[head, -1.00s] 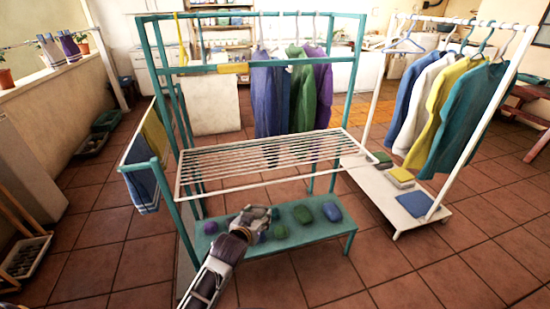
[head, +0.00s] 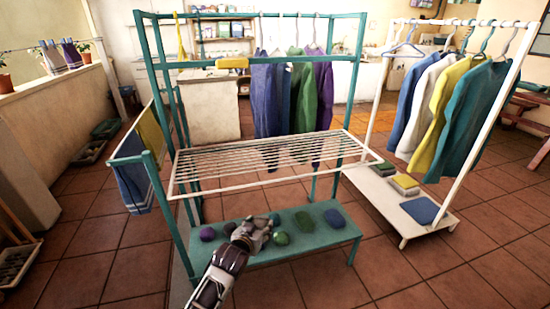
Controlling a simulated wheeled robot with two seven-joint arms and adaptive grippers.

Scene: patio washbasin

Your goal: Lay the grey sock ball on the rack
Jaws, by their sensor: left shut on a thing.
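My left gripper (head: 256,228) reaches in from the bottom, low over the teal bench shelf (head: 325,240), among the sock balls. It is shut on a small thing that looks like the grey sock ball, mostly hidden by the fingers. The rack (head: 270,181) is a white wire grid, flat and empty, above and behind the gripper. My right gripper is not in view.
On the shelf lie a purple ball (head: 207,234), a green ball (head: 281,239), another green ball (head: 305,220) and a blue ball (head: 334,218). Teal posts (head: 179,235) frame the rack. A white garment stand (head: 455,205) is at right.

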